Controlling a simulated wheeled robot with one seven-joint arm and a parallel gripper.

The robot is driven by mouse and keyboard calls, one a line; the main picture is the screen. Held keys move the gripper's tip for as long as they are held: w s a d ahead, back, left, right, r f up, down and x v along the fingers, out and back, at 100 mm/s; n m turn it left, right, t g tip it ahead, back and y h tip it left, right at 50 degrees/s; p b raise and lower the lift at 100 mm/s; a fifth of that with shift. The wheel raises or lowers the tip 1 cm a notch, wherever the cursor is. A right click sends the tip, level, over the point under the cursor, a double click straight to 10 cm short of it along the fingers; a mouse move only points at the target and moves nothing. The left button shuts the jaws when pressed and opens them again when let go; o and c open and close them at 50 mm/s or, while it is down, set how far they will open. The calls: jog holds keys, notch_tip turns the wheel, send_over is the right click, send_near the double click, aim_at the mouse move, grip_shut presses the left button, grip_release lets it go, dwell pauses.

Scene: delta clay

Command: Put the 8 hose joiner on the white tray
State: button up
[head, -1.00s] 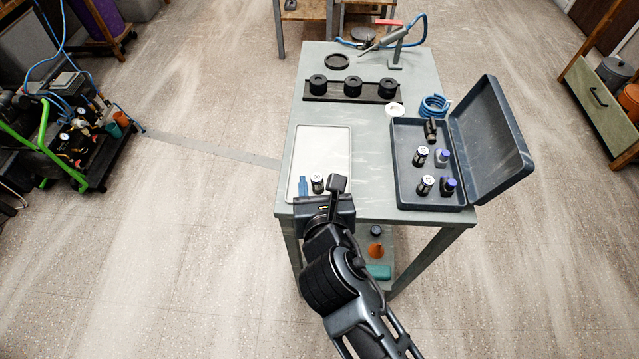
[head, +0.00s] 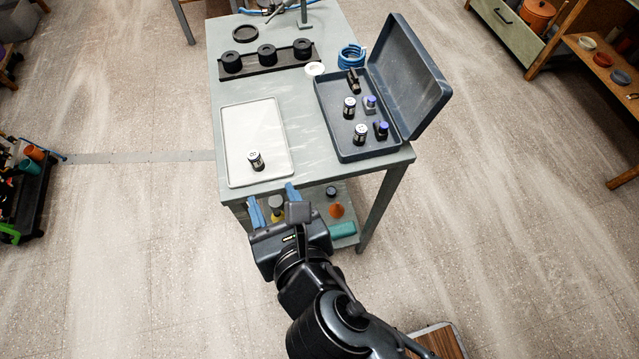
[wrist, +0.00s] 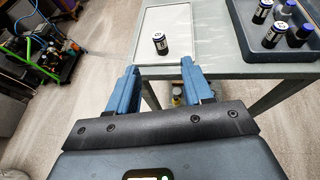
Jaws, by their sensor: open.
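A black cylindrical joiner with a white marked top (head: 256,161) stands upright on the white tray (head: 272,122), near its front edge. It also shows in the wrist view (wrist: 160,43), beyond my fingers. Two similar white-topped joiners (head: 349,107) (head: 360,134) stand in the open dark case (head: 333,132). The marks on the tops are too small to read surely, so I cannot tell which is the 8. My gripper (head: 273,203) is open and empty, in front of the table's near edge, apart from the tray. Its blue fingers also show in the wrist view (wrist: 159,74).
Two purple-capped pieces (head: 370,104) (head: 381,130) and a dark fitting (head: 353,80) are also in the case. Its raised lid (head: 408,75) stands on the right.

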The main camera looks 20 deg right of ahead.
jog(key=s+d+f+m+y, duration=0.1)
jog(key=s+d+f+m, duration=0.1)
jog(key=s+d+m, duration=1.35)
jog(key=s+d+r+m+h, duration=0.1)
jog(key=s+r+m, duration=0.3)
jog(key=m, duration=0.7)
jog(key=s+d+r+m+t+h, duration=0.1)
jog(key=s+d+r+m, duration=0.3)
jog(key=m, duration=0.7)
jog(key=shift+s+d+r+h, duration=0.3)
jog(key=shift+s+r, duration=0.15)
jog(key=shift+r, duration=0.35)
